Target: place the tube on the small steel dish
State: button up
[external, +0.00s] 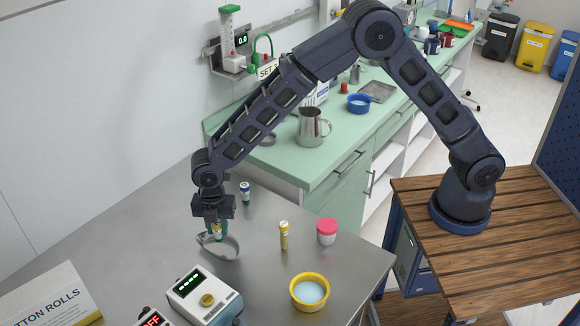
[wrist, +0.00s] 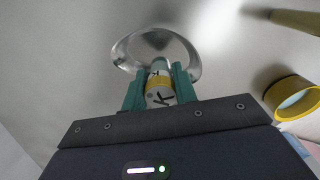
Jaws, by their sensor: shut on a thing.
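My gripper (external: 216,228) is shut on a small tube (external: 217,233) and points down at the steel table. In the wrist view the teal fingers (wrist: 160,92) clasp the tube (wrist: 159,88), which shows a yellow band and a white part marked with a dark letter. The small steel dish (external: 233,253) is directly below and around the fingertips in the external view. In the wrist view the dish (wrist: 196,62) lies just beyond the tube's far end. I cannot tell whether the tube touches the dish.
A blue-capped vial (external: 245,188) stands behind. A device with a yellow knob (external: 203,296) is in front. A green counter (external: 345,140) borders the table's back.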

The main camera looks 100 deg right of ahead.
aim_at(219, 236)
jog(key=shift+f, duration=2.05)
jog(key=o, duration=1)
jog(key=shift+f, duration=0.1)
jog(key=shift+c, duration=0.2)
